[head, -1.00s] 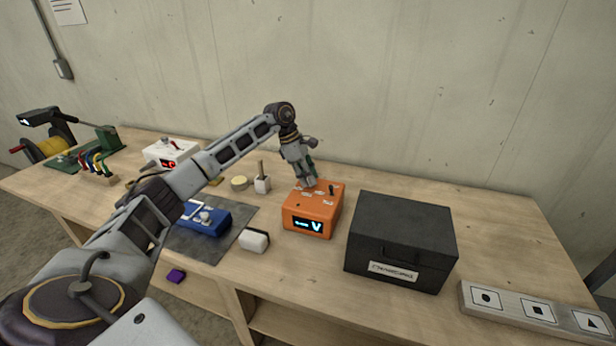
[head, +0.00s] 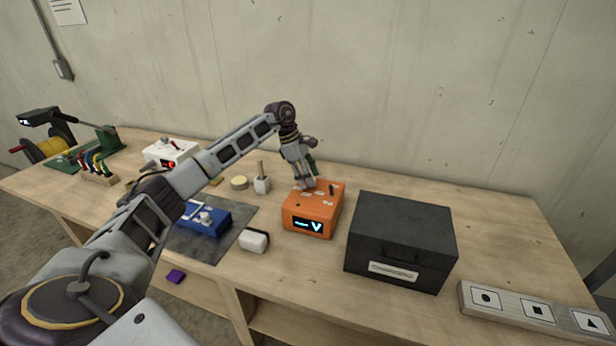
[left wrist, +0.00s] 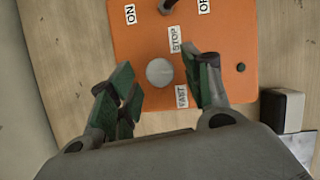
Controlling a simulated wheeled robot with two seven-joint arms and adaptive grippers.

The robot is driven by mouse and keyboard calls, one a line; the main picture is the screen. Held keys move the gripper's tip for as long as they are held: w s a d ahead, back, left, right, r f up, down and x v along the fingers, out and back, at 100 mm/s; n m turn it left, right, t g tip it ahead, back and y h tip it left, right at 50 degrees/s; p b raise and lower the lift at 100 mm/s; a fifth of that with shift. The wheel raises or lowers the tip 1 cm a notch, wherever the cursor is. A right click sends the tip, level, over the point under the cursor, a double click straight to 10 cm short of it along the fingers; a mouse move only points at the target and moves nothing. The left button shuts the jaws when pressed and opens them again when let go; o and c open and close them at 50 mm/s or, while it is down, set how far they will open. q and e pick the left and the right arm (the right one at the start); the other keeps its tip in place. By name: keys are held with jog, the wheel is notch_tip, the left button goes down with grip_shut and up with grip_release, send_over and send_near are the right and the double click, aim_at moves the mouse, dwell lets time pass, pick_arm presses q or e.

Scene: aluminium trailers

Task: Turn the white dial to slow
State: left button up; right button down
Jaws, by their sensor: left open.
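The orange box (head: 312,222) stands on the workbench with a lit display on its front. Its top has a round white-grey dial (left wrist: 160,72), with ON, STOP and FAST labels readable in the left wrist view. Another label is partly cut off at the top edge. I see no slow label, and I cannot tell where the dial points. My left gripper (head: 308,184) is over the box's top, pointing down. In the left wrist view its open green-padded fingers (left wrist: 165,88) are on either side of the dial, with a gap to it. My right gripper is out of view.
A black lidded box (head: 400,235) stands close on the right. A small black lever (head: 331,189) rises from the orange box. On the left are a blue device (head: 212,224) on a grey mat and a white block (head: 254,240). The wall is behind.

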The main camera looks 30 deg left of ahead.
pick_arm(q)
jog(key=v, duration=1.2)
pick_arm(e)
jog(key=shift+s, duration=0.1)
pick_arm(q)
jog(key=shift+r, duration=0.15)
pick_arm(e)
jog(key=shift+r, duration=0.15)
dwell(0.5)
pick_arm(q)
notch_tip(320, 180, up, 9)
jog(key=p, duration=0.9)
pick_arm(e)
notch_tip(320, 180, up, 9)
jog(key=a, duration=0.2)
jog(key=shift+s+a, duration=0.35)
